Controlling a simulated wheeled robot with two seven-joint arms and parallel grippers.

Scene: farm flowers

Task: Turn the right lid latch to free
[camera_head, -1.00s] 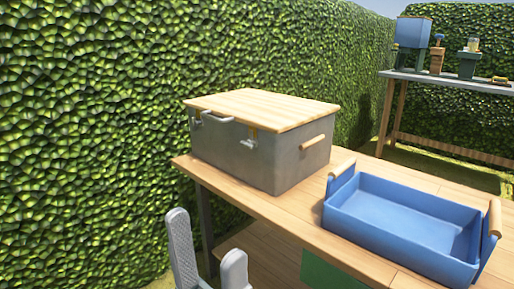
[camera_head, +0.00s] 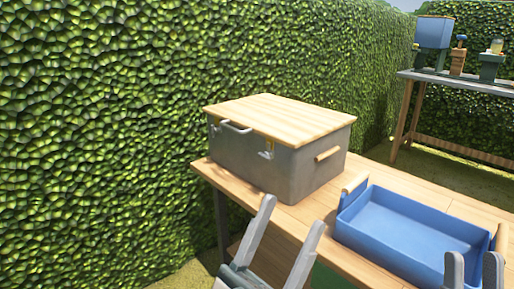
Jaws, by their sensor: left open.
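A grey box (camera_head: 240,158) with a flat pale wooden lid (camera_head: 280,115) stands on the wooden table. The right lid latch (camera_head: 268,150), small and brassy, is on the front face near the right corner. Its exact turn is too small to tell. A grey handle (camera_head: 236,127) sits left of it at the lid's front edge. My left gripper (camera_head: 294,212) is open and empty, fingers pointing up, in front of the box, below the latch in the picture and apart from it. My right gripper (camera_head: 473,256) shows only its fingertips, spread apart, at the bottom right.
A blue tray (camera_head: 395,258) with wooden grips stands on the table (camera_head: 228,180) right of the box. A wooden side handle (camera_head: 327,154) sticks out of the box's right side. A hedge (camera_head: 110,130) rises behind. A second table (camera_head: 455,82) with pots is at the far right.

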